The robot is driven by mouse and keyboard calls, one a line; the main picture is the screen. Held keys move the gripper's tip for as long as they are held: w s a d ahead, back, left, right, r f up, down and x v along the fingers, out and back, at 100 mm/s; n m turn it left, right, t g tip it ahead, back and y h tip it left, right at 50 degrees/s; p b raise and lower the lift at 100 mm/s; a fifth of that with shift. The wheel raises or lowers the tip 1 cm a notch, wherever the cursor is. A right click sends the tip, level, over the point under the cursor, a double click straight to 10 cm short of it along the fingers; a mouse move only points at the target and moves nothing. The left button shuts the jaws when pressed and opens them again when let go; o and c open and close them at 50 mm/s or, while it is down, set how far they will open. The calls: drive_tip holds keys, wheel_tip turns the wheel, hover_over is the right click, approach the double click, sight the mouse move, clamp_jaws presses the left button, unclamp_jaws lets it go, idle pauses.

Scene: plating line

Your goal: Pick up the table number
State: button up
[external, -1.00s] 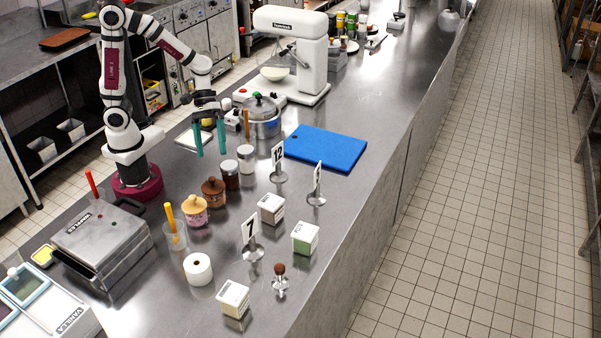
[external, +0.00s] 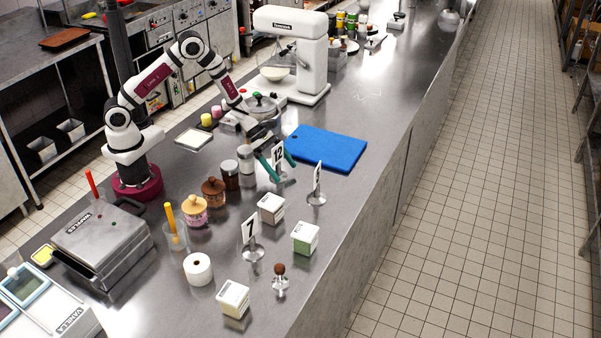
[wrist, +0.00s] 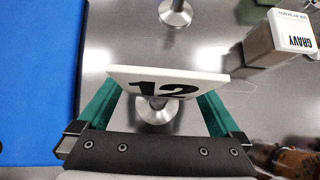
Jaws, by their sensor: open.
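The table number 12 (external: 278,153) is a white card with black digits on a round metal base. My gripper (external: 278,168) is open, with its green fingers on either side of this card. In the wrist view the number 12 card (wrist: 165,84) lies between the two fingers of my gripper (wrist: 160,105), with a gap visible on the left. Its metal base (wrist: 157,110) shows beyond the card. Table number 7 (external: 250,231) stands nearer the front, and another table number (external: 317,178) stands to the right of the 12.
A blue cutting board (external: 326,149) lies just behind my gripper. A steel pot (external: 262,108) is behind. The counter's right edge is clear.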

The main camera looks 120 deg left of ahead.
drive_tip(key=shift+w+f, duration=0.35)
drive_tip(key=c, duration=1.5)
